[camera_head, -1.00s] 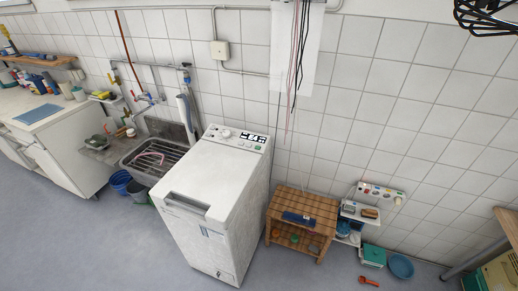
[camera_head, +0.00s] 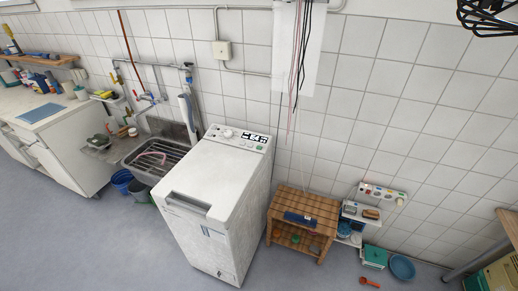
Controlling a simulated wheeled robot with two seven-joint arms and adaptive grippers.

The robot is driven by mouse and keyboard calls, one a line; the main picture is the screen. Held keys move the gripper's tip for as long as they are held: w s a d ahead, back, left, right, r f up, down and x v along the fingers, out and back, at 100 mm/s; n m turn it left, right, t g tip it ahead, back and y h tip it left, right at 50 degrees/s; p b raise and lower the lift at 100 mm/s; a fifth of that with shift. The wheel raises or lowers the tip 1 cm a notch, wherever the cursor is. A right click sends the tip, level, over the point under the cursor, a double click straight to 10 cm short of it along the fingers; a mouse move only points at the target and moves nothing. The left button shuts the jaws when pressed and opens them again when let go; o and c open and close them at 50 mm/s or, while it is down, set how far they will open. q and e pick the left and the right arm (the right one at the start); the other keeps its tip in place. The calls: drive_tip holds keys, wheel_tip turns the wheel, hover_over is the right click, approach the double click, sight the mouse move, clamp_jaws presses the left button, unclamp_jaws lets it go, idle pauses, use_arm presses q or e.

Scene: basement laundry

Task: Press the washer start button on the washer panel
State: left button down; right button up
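A white top-loading washer (camera_head: 212,190) stands in the middle of the view against the tiled wall. Its control strip (camera_head: 238,138) runs along the back of its top, with a round knob (camera_head: 228,133), a dark display (camera_head: 255,137) and small buttons, a greenish one (camera_head: 260,147) among them. The button labels are too small to read. A white panel (camera_head: 383,194) with several small coloured buttons or lights is on the wall at the right; I cannot tell its markings. Neither of my grippers is in view.
A slatted wooden stool (camera_head: 306,206) with a blue item (camera_head: 299,219) on top stands right of the washer. A sink (camera_head: 150,160) and counter (camera_head: 45,120) are at the left, with buckets (camera_head: 122,181) below. A teal basin (camera_head: 402,267) lies right. The front floor is clear.

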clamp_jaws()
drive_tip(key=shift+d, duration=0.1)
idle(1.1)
